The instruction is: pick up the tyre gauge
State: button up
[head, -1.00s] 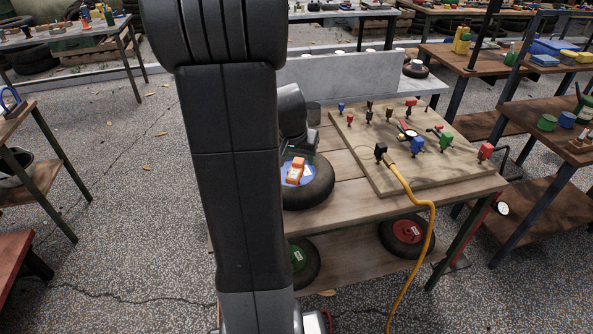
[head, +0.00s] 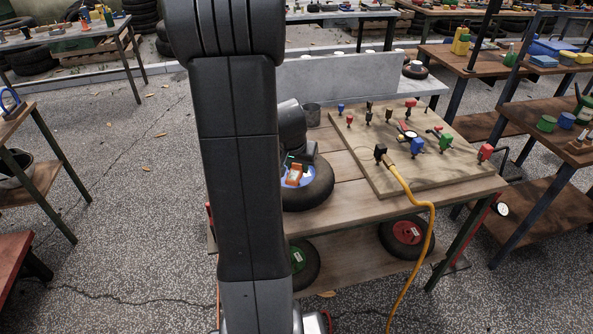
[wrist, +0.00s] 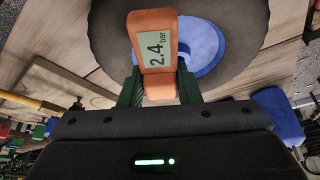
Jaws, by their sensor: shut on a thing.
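The tyre gauge is an orange block with a pale display reading 2.4 bar, seen in the wrist view (wrist: 157,48). In the head view the gauge (head: 294,175) shows over the blue hub of a black tyre (head: 318,192) on the wooden cart. My gripper (wrist: 158,86) has its green fingers on both sides of the gauge's near end and is shut on it. In the head view my arm hides part of the tyre and the gripper's fingers are hard to make out. I cannot tell whether the gauge still touches the hub.
A wooden board (head: 420,165) with several coloured fittings lies on the cart, right of the tyre. A yellow hose (head: 425,200) hangs from it over the front edge. Wheels with green and red hubs (head: 407,232) lie on the lower shelf.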

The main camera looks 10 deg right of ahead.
jog(key=shift+r, duration=0.1)
notch_tip(320, 180, up, 15)
jog(key=p, duration=0.4)
dwell(0.4)
